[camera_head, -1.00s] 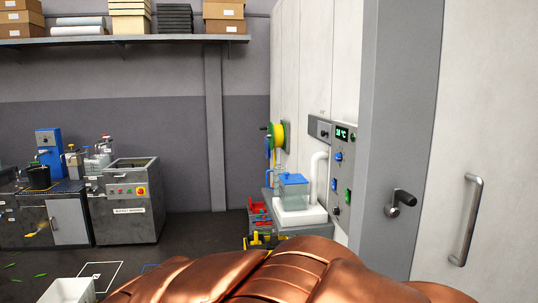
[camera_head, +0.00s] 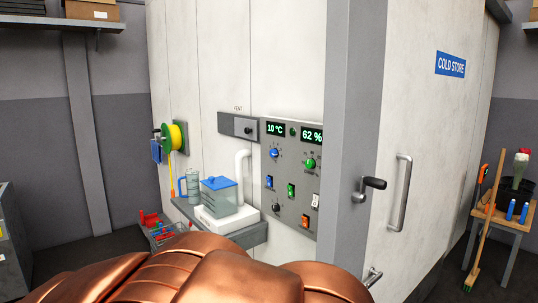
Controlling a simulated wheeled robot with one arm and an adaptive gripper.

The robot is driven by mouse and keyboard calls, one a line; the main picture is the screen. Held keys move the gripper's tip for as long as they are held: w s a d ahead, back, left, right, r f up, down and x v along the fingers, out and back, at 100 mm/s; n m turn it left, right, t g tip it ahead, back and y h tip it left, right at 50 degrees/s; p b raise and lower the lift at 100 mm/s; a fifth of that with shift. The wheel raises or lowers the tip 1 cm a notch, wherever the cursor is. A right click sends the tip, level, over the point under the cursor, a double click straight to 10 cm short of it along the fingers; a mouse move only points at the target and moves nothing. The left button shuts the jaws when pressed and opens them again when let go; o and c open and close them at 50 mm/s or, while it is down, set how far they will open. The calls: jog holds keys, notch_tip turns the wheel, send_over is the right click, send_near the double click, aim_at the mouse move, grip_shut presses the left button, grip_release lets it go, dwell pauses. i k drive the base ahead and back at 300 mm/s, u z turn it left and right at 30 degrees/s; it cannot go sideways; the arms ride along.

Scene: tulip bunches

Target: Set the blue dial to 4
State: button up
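The blue dial (camera_head: 274,153) is a small round knob at the upper left of the grey control panel (camera_head: 291,233) on the cold store wall. Small marks surround it, but they are too small to read, so I cannot tell its setting. Above it a green-lit display (camera_head: 275,128) reads 10 °C. My copper-coloured body or arm covering fills the bottom of the view, well apart from the dial. My gripper is not in view.
A green dial (camera_head: 310,163), a blue switch (camera_head: 269,182), a green switch (camera_head: 291,190) and a black knob (camera_head: 276,207) share the panel. A shelf (camera_head: 240,238) with a blue-lidded tank (camera_head: 219,197) juts out left. A door handle (camera_head: 404,192) is right.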

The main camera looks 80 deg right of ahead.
aim_at(273, 152)
jog(key=z, duration=0.9)
jog(key=i, duration=0.9)
jog(key=z, duration=0.95)
